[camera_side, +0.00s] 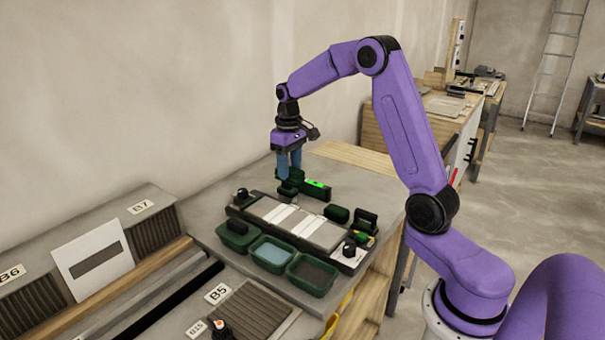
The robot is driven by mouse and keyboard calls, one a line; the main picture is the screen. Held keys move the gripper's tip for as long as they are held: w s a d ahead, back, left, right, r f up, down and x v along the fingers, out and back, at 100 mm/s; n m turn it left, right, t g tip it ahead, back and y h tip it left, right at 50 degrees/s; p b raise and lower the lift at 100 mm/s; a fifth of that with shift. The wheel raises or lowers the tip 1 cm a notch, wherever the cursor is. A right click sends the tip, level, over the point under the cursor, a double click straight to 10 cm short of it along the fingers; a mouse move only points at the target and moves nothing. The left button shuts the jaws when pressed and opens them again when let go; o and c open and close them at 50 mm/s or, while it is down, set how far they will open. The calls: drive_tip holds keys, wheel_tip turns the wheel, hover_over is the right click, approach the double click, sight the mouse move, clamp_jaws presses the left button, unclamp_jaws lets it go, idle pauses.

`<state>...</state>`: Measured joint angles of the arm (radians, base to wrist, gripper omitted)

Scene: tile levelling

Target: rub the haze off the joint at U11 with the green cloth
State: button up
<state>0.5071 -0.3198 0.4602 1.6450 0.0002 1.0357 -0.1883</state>
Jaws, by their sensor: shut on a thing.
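My gripper (289,174), with blue fingers pointing down, is at the back of the grey worktop, shut on a dark green piece (289,188). The piece is small here, and I cannot tell for sure that it is the green cloth, or whether it touches the worktop. In front of it lies a dark frame holding grey tiles (320,233) with pale whitish bands (283,216) across them. No U11 label is readable, so I cannot tell which joint it names. My gripper is behind the tiles, apart from the bands.
A dark green bar with a bright green patch (318,184) lies right of my gripper. Green tubs (268,269) line the front, one holding bluish water. A dark green block (337,214) and a handled green tool (365,221) stand at right. Black knobs (350,249) rise from the frame.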

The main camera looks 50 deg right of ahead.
drive_tip(key=shift+a, duration=0.25)
drive_tip(key=shift+f, duration=3.8)
drive_tip(key=shift+f, duration=0.5)
drive_tip(key=shift+a, duration=0.1)
drive_tip(key=shift+a+r, duration=0.1)
drive_tip(key=shift+a, duration=0.9)
drive_tip(key=shift+a, duration=0.2)
